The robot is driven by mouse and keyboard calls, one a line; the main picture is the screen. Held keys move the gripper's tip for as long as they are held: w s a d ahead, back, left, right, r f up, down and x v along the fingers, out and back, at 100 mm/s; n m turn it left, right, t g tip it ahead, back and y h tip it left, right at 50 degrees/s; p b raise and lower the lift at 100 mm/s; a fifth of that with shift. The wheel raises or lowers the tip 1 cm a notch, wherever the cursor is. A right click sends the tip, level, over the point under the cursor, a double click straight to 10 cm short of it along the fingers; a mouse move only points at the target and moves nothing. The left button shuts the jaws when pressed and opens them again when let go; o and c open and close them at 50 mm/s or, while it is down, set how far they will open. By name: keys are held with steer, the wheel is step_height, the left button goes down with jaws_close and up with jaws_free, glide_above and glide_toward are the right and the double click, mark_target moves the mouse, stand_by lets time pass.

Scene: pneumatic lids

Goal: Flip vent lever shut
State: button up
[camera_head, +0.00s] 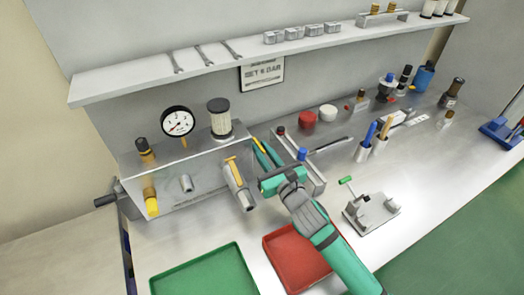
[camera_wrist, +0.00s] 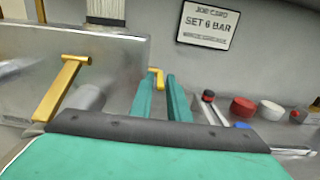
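My gripper (camera_head: 262,148) reaches to the right end of the steel box (camera_head: 215,158), its teal fingers apart with a narrow gap. A small yellow bent lever (camera_wrist: 157,74) shows at the fingertips in the wrist view, in line with the gap between the fingers (camera_wrist: 161,84). Whether they touch it is not clear. A larger yellow T-shaped lever (camera_head: 233,168) sits on a grey pipe stub (camera_head: 242,192) at the box front, left of my gripper; it also shows in the wrist view (camera_wrist: 64,86). No label shows which lever is the vent lever.
A pressure gauge (camera_head: 177,122) and a ribbed filter (camera_head: 219,118) stand on the box. A green tray (camera_head: 205,272) and a red tray (camera_head: 296,258) lie in front. A rail of tools (camera_head: 305,170) is close right of my gripper.

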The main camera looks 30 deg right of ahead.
steer(key=shift+w, duration=0.2)
steer(key=shift+c, duration=0.3)
steer(key=shift+a, duration=0.2)
jaws_close()
steer(key=shift+d, duration=0.1)
steer(key=shift+s+d, duration=0.2)
steer(key=shift+s, duration=0.05)
steer(key=shift+a+r, duration=0.1)
steer(key=shift+r, duration=0.15)
steer(key=shift+a, duration=0.15)
